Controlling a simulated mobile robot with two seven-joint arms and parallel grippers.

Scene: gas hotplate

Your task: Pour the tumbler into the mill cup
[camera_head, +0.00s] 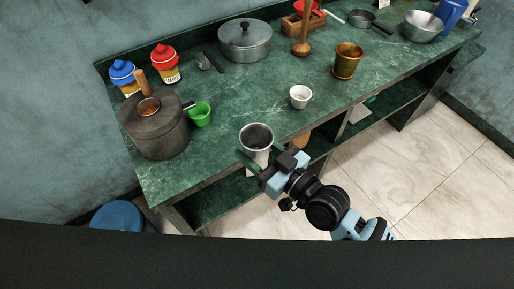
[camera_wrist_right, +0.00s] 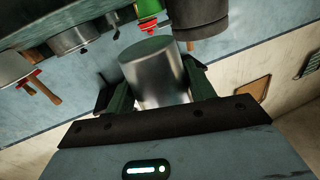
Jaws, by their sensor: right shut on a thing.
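The tumbler (camera_head: 256,135), a plain grey metal cup, is at the counter's front edge with its open mouth up. My right gripper (camera_head: 262,160) is shut on it, a finger on either side; the tumbler also fills the middle of the right wrist view (camera_wrist_right: 155,72). I cannot tell what, if anything, is inside. A small green cup (camera_head: 200,114) stands to the left, beside a dark grey pot-like body (camera_head: 155,133) with a copper top and wooden handle. A white cup (camera_head: 300,96) stands to the right. No label shows which is the mill cup. My left gripper is out of view.
On the green counter (camera_head: 225,90) stand a lidded pot (camera_head: 245,39), a brass vessel (camera_head: 347,60), a red-lidded jar (camera_head: 165,63) and a blue-lidded jar (camera_head: 122,74). A steel bowl (camera_head: 423,25) is at the far right. The counter between tumbler and green cup is clear.

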